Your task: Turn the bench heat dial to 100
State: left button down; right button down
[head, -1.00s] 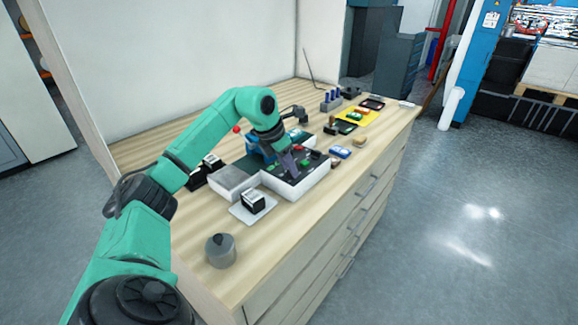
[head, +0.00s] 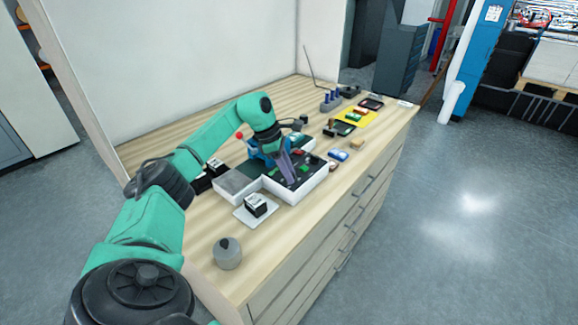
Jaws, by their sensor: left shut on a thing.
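A white box-shaped unit (head: 304,187) with a dark top panel stands on the bench, with small green and red parts on its top. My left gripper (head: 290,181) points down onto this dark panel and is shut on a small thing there. The jaws cover that thing; by its place it seems to be the heat dial, but its pointer and scale cannot be read. My right gripper is not in view.
A grey round pot-like object (head: 228,253) stands at the bench's near end. A black-and-white block (head: 256,204) sits on a white plate beside the unit.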

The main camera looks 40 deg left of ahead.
pick_arm(q)
jog(key=shift+w+r+m+g+h+p, duration=0.1)
jog(key=shift+m+g+h+p, duration=0.15)
jog(key=shift+m, duration=0.6)
jog(key=shift+w+r+m+g+h+p, duration=0.15)
jog(key=shift+m+g, duration=0.2)
jog(key=shift+m, duration=0.5)
jog(key=shift+a, duration=0.1)
jog(key=c, duration=0.6)
grip_release()
jog(key=shift+s+f, duration=0.1)
jog(key=shift+f, duration=0.05)
